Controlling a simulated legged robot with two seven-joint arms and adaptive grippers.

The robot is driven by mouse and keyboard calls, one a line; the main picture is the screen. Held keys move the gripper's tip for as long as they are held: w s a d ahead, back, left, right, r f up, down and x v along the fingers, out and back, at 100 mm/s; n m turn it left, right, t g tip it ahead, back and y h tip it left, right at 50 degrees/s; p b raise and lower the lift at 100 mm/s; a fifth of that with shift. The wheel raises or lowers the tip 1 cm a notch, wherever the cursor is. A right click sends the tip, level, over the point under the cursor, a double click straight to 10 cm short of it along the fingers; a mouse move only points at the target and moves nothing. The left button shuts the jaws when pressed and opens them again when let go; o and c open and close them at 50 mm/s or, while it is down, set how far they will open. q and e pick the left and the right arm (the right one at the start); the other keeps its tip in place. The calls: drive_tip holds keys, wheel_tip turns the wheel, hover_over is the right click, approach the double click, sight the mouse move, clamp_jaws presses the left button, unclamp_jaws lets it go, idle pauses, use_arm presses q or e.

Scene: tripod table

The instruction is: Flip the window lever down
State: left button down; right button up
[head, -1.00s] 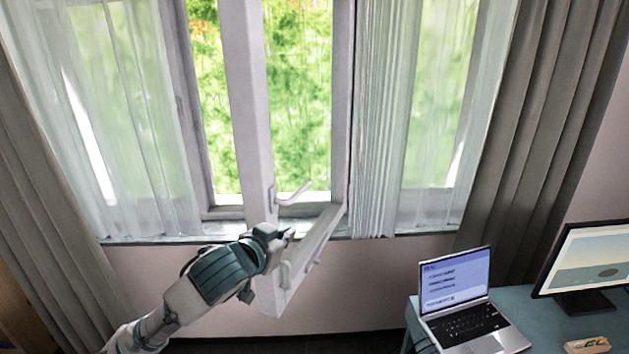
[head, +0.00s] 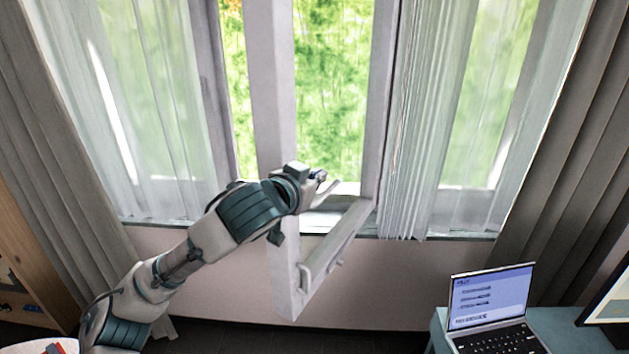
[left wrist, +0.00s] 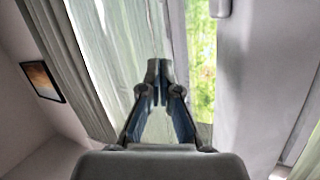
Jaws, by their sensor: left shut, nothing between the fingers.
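The window sash (head: 270,100) stands swung open into the room, its pale frame also large at the right of the left wrist view (left wrist: 262,70). The pale window lever (head: 329,192) sticks out to the right and upward from the sash's near upright. It is partly hidden by my left gripper (head: 319,178). The gripper is shut and empty, at the lever's height and overlapping it in the head view; I cannot tell whether they touch. Its closed fingers show in the left wrist view (left wrist: 158,75). My right gripper is not in view.
A smaller handle-like fitting (head: 305,278) sits low on the sash. Sheer curtains (head: 150,110) and grey drapes (head: 540,130) hang on both sides. A laptop (head: 490,305) stands on a desk at lower right, beside a monitor (head: 610,300). Open space lies below the sash.

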use_arm(q)
hover_over(327, 192)
drive_tip(key=f, duration=0.2)
wheel_tip(327, 192, down, 3)
drive_tip(key=shift+f, duration=0.1)
drive_tip(key=shift+a+f, duration=0.2)
drive_tip(key=shift+f, duration=0.05)
drive_tip(key=shift+w, duration=0.1)
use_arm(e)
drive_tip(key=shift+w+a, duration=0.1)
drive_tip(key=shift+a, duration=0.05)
use_arm(q)
drive_tip(key=shift+d, duration=0.15)
